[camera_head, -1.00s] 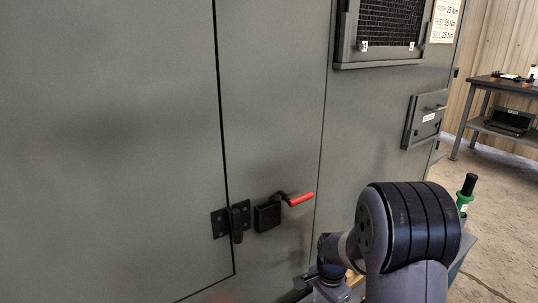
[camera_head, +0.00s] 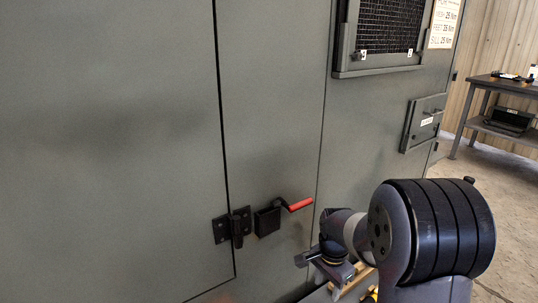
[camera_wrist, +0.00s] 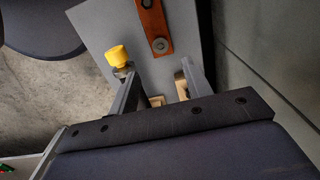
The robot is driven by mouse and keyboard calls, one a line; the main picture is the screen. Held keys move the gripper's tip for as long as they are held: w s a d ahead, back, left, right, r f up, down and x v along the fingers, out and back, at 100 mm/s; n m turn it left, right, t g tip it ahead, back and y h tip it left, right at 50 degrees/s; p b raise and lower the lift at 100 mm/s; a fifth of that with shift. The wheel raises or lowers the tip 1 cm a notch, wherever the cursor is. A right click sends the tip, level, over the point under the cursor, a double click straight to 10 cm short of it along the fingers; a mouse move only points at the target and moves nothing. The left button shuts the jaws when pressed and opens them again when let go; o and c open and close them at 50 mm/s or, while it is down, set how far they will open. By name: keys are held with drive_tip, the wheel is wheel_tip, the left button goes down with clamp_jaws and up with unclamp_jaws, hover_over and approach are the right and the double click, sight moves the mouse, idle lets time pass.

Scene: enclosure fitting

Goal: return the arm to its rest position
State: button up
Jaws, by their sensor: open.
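My arm is bent at the lower right in the head view, in front of the grey enclosure (camera_head: 270,110). My gripper (camera_head: 322,272) hangs low beside the enclosure wall, partly hidden by my arm. In the wrist view my gripper (camera_wrist: 169,95) has its two fingers apart, with nothing seen held between them. Below the fingers is a grey flat surface (camera_wrist: 103,25). An orange-brown bar (camera_wrist: 153,22) with bolts lies on it, and a yellow knob (camera_wrist: 117,55) stands near the left finger.
The enclosure has a latch (camera_head: 233,227), a red-handled lever (camera_head: 299,204), a mesh panel (camera_head: 388,28) and a small labelled hatch (camera_head: 424,122). A grey workbench (camera_head: 500,88) stands at the back right. Bare floor (camera_head: 480,180) lies between.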

wheel_tip(320, 180, down, 10)
drive_tip(key=b, duration=0.2)
drive_tip(key=shift+r+b, duration=0.2)
drive_tip(key=shift+b, duration=0.2)
wheel_tip(320, 180, up, 7)
drive_tip(key=p, duration=0.4)
drive_tip(key=shift+w, duration=0.1)
wheel_tip(320, 180, up, 9)
drive_tip(key=n+p, duration=0.4)
drive_tip(key=p, duration=0.7)
drive_tip(key=shift+p, duration=0.4)
drive_tip(key=shift+r+n, duration=0.1)
drive_tip(key=shift+n, duration=0.2)
